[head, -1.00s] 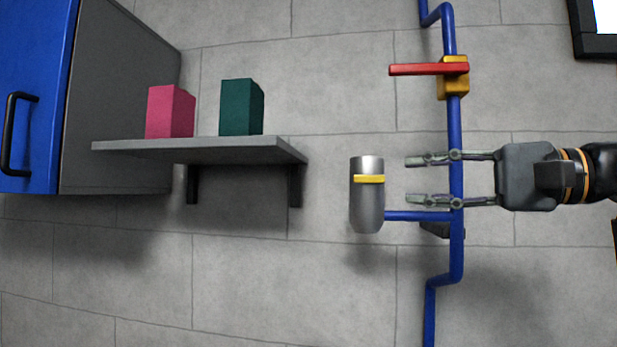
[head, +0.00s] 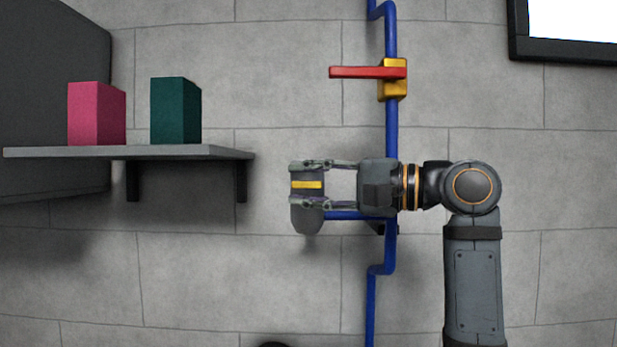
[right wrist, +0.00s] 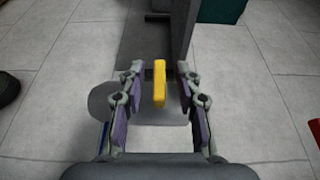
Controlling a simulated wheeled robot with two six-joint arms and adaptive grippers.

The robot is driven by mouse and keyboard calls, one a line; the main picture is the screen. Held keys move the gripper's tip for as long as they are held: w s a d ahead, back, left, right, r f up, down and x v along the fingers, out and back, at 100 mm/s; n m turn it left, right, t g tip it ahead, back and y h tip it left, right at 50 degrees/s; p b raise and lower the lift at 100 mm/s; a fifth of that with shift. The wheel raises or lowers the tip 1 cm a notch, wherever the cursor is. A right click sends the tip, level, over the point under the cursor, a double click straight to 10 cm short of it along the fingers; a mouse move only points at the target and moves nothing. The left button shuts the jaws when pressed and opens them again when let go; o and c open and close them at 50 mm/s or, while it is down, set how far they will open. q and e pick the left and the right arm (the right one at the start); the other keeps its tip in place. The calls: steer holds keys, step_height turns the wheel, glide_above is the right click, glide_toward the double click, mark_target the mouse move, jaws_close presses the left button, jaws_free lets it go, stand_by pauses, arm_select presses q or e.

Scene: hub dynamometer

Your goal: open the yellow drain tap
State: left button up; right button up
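The yellow drain tap (head: 299,185) is a short flat bar, lying level across the front of a grey metal cylinder (head: 306,220) on a blue pipe. My right gripper (head: 308,183) reaches in from the right, one finger above the tap and one below it. In the right wrist view the yellow tap (right wrist: 160,83) stands between the open fingers of my right gripper (right wrist: 158,88), with a gap on each side. The fingers partly cover the cylinder in the head view. My left gripper is in neither view.
A red lever (head: 352,72) on a yellow valve body sits higher on the blue pipe (head: 391,130). A grey shelf (head: 190,153) with a pink block (head: 95,114) and a dark green block (head: 174,111) stands left of the cylinder. A framed white panel is at upper right.

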steer(key=shift+d, duration=0.3)
steer(key=shift+c, duration=0.7)
steer(key=shift+w+a, duration=0.1)
steer(key=shift+a, duration=0.15)
steer(key=shift+c, duration=1.3)
steer(key=shift+a+f, duration=0.1)
steer(key=shift+a, duration=0.15)
steer(key=shift+c, duration=1.2)
jaws_close()
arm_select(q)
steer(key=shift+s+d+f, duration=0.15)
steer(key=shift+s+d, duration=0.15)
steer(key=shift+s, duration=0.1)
